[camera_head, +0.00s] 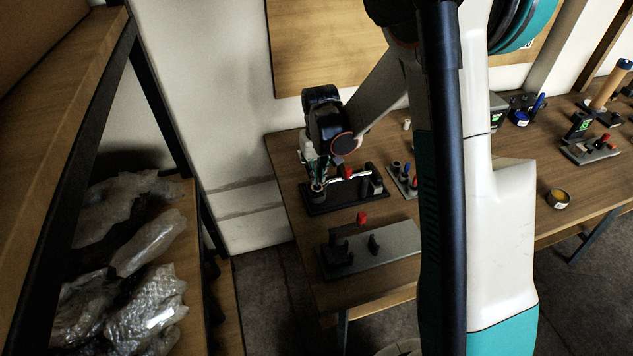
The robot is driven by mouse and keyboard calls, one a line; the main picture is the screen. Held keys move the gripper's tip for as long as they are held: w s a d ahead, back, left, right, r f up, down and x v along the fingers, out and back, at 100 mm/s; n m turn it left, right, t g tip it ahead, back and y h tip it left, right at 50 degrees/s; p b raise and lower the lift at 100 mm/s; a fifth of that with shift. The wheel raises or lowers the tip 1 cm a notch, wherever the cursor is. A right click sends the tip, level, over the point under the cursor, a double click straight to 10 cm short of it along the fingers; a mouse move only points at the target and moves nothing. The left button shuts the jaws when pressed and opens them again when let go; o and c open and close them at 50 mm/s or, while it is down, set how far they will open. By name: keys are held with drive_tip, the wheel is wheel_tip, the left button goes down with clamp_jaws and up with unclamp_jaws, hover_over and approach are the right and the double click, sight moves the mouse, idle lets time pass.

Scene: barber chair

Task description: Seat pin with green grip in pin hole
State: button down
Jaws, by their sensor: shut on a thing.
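My gripper (317,184) is over the left end of a black fixture (347,197) on the wooden table, pointing down. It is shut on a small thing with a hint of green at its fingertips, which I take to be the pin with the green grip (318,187). The fingers hide most of it. The black fixture carries a bright horizontal bar, a red part (347,172) and a dark block at its right end. The pin hole is not clear to see, and I cannot tell whether the pin's tip is in it.
A grey plate fixture (395,246) with black brackets and a red knob (361,218) lies nearer the table's front edge. A small rack of coloured pins (404,178) stands to the right. A shelf with plastic-wrapped things (140,260) is at left. My arm hides the table's middle.

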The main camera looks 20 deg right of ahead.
sight(317, 188)
wheel_tip(317, 188, down, 4)
drive_tip(key=shift+r+b, duration=0.15)
drive_tip(key=shift+b, duration=0.35)
drive_tip(key=shift+s+f+b, duration=0.15)
drive_tip(key=shift+f+b, duration=0.25)
drive_tip(key=shift+b, duration=0.05)
drive_tip(key=shift+s+f, duration=0.2)
drive_tip(key=c, duration=1.6)
unclamp_jaws()
drive_tip(key=shift+c, duration=0.2)
drive_tip(key=shift+w+f, duration=0.2)
drive_tip(key=shift+r, duration=0.3)
